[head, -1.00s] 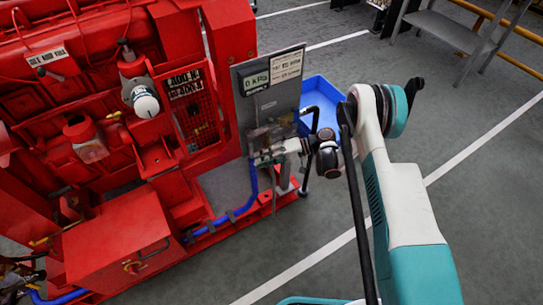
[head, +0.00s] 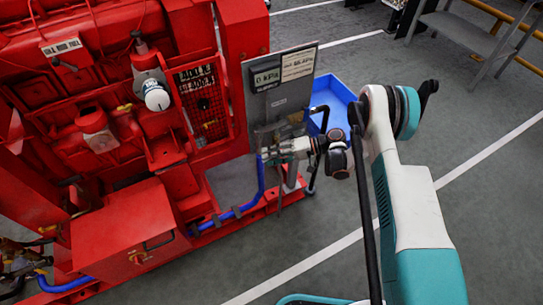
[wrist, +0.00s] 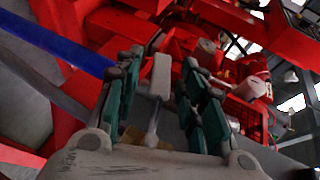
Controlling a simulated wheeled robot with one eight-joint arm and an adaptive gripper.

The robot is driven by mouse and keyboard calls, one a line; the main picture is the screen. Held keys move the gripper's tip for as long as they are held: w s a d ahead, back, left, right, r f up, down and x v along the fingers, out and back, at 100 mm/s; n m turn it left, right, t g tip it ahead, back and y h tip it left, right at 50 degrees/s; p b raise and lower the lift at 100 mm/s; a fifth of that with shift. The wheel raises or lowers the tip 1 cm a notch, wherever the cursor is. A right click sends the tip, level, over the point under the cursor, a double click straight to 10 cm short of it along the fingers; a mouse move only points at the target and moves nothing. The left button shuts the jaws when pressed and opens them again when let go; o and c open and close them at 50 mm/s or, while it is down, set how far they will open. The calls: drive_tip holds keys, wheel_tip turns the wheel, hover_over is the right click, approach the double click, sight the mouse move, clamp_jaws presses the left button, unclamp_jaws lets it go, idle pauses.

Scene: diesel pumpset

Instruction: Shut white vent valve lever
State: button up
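The white vent valve lever (wrist: 160,75) shows in the wrist view as a pale flat handle on a thin stem, with a brass-coloured fitting (wrist: 133,134) near its base. My gripper (wrist: 162,62) is open, with one green-and-grey finger on each side of the lever and visible gaps to both. In the head view my gripper (head: 268,154) is in front of the lower part of the grey gauge panel (head: 262,106). The lever cannot be made out there, hidden by or lost among the gripper and fittings.
The red pumpset (head: 120,215) fills the left side. A blue hose (head: 246,205) runs below my gripper, and it crosses the upper left of the wrist view (wrist: 55,42). A blue bin (head: 336,92) stands behind the panel.

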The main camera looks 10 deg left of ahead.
drive_tip(key=v, duration=1.2)
drive_tip(key=shift+f, duration=0.1)
